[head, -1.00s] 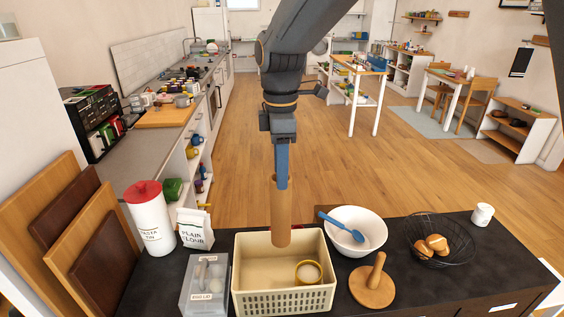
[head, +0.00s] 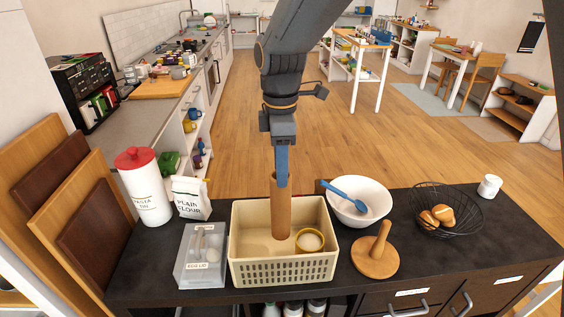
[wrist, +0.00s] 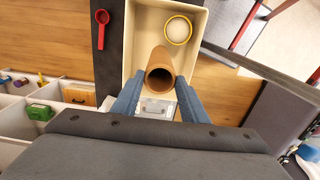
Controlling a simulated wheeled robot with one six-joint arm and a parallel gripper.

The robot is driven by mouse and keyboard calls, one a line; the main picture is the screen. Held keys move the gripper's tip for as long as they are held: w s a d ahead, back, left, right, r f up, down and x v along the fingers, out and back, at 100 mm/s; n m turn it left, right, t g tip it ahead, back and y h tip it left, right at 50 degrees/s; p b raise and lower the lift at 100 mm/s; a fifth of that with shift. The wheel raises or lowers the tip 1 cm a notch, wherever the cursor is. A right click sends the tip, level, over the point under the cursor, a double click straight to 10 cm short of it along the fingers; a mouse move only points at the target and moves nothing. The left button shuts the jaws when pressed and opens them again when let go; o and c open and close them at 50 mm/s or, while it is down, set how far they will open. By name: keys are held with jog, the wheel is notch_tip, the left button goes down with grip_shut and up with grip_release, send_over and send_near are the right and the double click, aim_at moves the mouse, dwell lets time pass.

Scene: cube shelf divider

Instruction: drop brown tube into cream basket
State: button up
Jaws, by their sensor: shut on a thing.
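The brown tube (head: 280,210) hangs upright in my gripper (head: 281,178), which is shut on its upper part. The tube's lower end shows over the inside of the cream basket (head: 284,268) in the head view; I cannot tell whether it touches the floor of the basket. In the wrist view, the open top of the tube (wrist: 160,76) sits between the blue fingers (wrist: 157,100), with the cream basket (wrist: 134,45) around and below it. A yellow-rimmed round container (head: 310,240) lies inside the basket at the right; it also shows in the wrist view (wrist: 179,29).
A clear egg box (head: 202,255) stands left of the basket. A white bowl with a blue spoon (head: 358,203) and a wooden towel-holder-like stand (head: 376,254) are close on the right. A flour bag (head: 190,197) and pasta tin (head: 143,187) stand behind left.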

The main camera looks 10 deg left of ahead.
jog(key=shift+f+b, duration=1.8)
jog(key=shift+f, duration=0.8)
jog(key=o, duration=1.5)
notch_tip(320, 180, up, 8)
jog(key=p, duration=0.6)
